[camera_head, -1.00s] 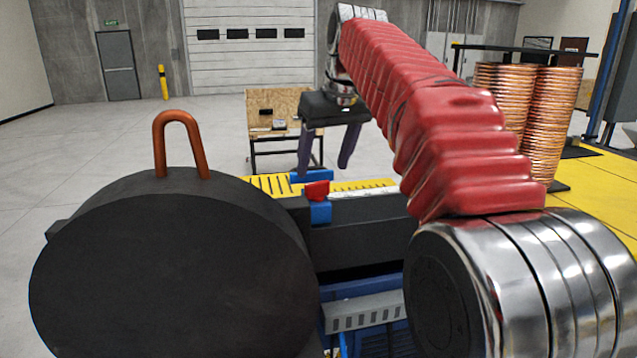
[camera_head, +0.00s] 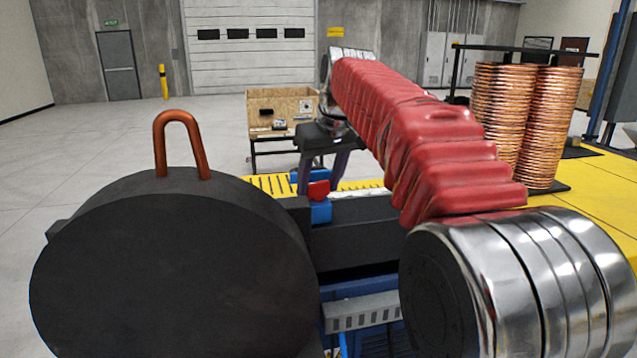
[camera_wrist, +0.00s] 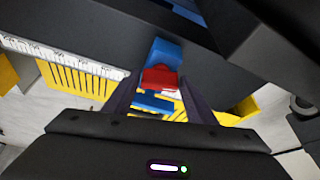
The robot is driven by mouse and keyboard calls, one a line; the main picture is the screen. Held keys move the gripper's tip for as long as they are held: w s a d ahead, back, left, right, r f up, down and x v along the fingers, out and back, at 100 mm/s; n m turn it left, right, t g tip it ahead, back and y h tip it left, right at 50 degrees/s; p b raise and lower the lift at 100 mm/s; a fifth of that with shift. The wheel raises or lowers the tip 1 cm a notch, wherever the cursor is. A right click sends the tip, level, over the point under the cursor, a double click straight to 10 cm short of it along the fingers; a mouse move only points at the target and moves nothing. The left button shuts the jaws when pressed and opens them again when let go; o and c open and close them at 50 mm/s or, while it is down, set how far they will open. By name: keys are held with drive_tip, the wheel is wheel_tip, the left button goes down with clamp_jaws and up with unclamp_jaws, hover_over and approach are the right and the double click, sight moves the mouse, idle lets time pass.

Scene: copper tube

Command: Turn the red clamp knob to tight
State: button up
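The red clamp knob (camera_head: 319,190) sits on a blue clamp (camera_head: 321,212) at the edge of the dark bench part in the head view. In the wrist view the red knob (camera_wrist: 160,77) lies between my two dark finger tips, with blue clamp parts (camera_wrist: 166,52) on both sides of it. My gripper (camera_head: 318,186) points down over the clamp, its fingers apart; it also shows in the wrist view (camera_wrist: 158,80). Gaps seem to show beside the knob, but I cannot tell for sure whether a finger touches it. The knob's tight mark is not visible.
A bent copper tube (camera_head: 181,140) stands up behind a large black round part (camera_head: 170,275) at the left. Copper coils (camera_head: 525,125) stand on the yellow surface at the right. A wooden box (camera_head: 282,108) on a stand is behind. A white scale (camera_wrist: 60,57) runs beside the clamp.

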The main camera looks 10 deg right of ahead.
drive_tip(key=c, duration=0.7)
drive_tip(key=shift+a+m+h, duration=0.1)
drive_tip(key=shift+m+h, duration=0.5)
drive_tip(key=shift+m, duration=0.9)
drive_tip(key=o, duration=1.1)
drive_tip(key=shift+c, duration=0.2)
